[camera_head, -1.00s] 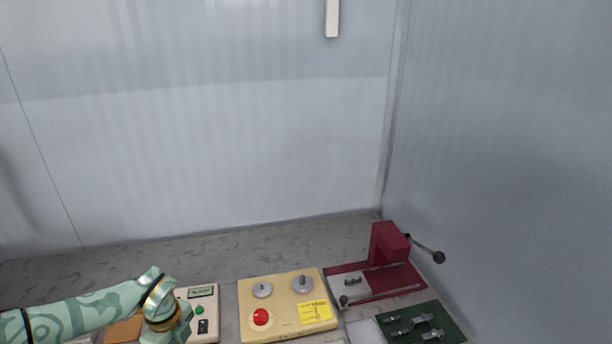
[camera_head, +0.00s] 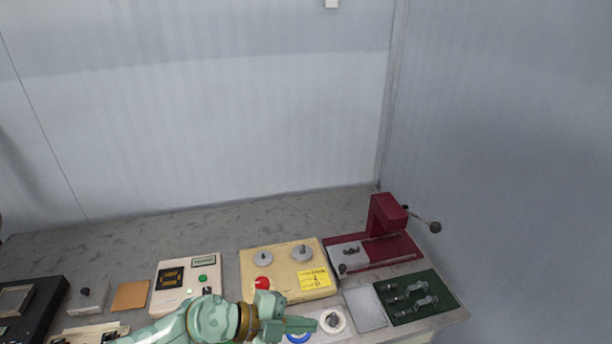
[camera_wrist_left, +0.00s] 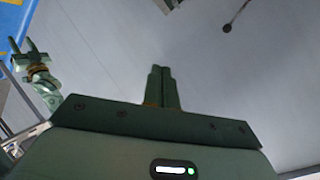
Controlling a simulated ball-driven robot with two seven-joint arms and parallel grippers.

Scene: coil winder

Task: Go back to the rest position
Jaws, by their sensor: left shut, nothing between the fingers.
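My left gripper (camera_head: 303,324) is at the front of the bench in the head view, just before the beige panel. In the left wrist view its two fingers (camera_wrist_left: 162,85) are together with nothing between them. My right gripper (camera_wrist_left: 28,50) shows at the upper left of the left wrist view, its fingers apart and empty. It is not visible in the head view. My left arm hides part of the bench's front edge.
The beige panel (camera_head: 279,288) carries grey knobs and a red button. Right of it are a red lever press (camera_head: 388,216), a white plate (camera_head: 366,309) and a green tray (camera_head: 443,288). A control box (camera_head: 160,308) stands left. The bench's back strip is clear.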

